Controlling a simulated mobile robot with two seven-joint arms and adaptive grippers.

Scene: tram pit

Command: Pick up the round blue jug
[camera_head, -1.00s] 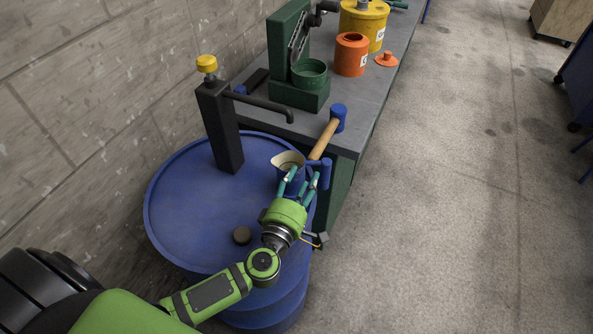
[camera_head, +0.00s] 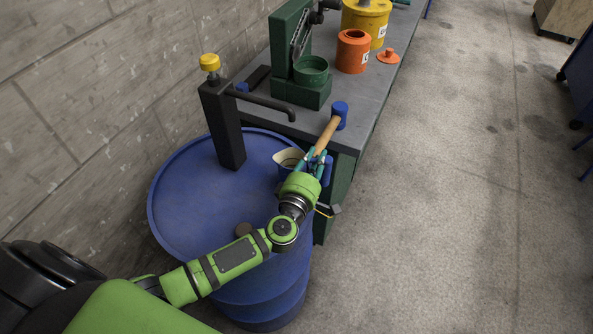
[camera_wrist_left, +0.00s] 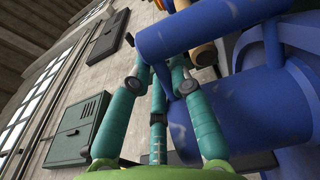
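The round blue jug (camera_head: 285,170), with a cream inside, stands at the right edge of the blue drum's top. Its blue handle (camera_head: 327,170) sticks out on the right. My left gripper (camera_head: 313,163), green with teal fingers, is at the handle side of the jug. In the left wrist view, its spread fingers (camera_wrist_left: 160,85) are close around the handle (camera_wrist_left: 185,35), with the jug body (camera_wrist_left: 265,110) to the right. The fingers look open; whether they touch the handle is unclear. The gripper partly hides the jug in the head view. My right gripper is out of view.
The blue drum (camera_head: 185,205) carries a dark post with a pipe and a dark cap. Behind it, a grey bench (camera_head: 350,110) holds a mallet (camera_head: 328,135), a green press, an orange can (camera_head: 352,52) and a yellow can.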

